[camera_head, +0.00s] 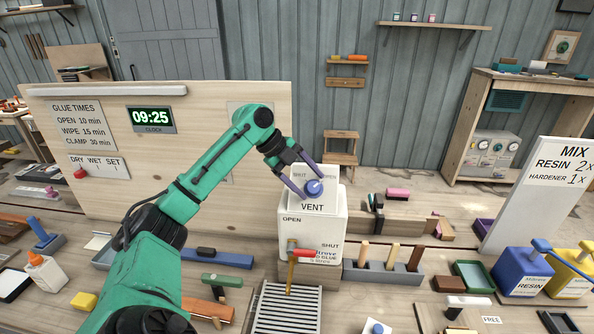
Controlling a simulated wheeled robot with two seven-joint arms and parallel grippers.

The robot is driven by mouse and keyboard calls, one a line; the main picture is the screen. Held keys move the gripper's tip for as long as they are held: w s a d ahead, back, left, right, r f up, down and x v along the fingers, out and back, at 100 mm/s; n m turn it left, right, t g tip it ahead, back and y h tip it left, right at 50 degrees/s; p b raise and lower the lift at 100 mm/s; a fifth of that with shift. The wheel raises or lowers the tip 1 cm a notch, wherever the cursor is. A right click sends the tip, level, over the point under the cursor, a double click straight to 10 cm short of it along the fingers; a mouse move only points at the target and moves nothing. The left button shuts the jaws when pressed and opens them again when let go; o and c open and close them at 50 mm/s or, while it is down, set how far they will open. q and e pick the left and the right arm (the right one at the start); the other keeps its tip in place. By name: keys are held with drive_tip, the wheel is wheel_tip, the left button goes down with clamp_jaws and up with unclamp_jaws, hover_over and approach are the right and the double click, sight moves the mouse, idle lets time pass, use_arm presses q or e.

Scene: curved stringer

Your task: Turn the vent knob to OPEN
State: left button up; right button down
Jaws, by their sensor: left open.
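The vent knob (314,187) is a round blue knob on the sloped white panel marked VENT, on top of a white glue container (325,222). SHUT is printed at the panel's upper left and OPEN at its upper right. The knob's pointing direction is too small to tell. My left gripper (310,181) is open at the knob, one finger on its near left side and the other behind it. I cannot tell whether the fingers touch it. My right gripper is not in view.
Below the panel, a red-handled tap (303,253) sits by separate OPEN and SHUT labels, above a slatted grate (288,308). A grey rack (383,272) with wooden handles stands to the right. A wooden board (225,120) with a clock stands behind my left arm.

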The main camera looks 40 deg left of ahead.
use_arm(q)
drive_tip(key=b+v, duration=0.1)
drive_tip(key=v, duration=0.4)
drive_tip(key=shift+s+a+r, duration=0.1)
drive_tip(key=v, duration=0.8)
drive_tip(key=shift+s+r, duration=0.2)
drive_tip(key=shift+r, duration=0.1)
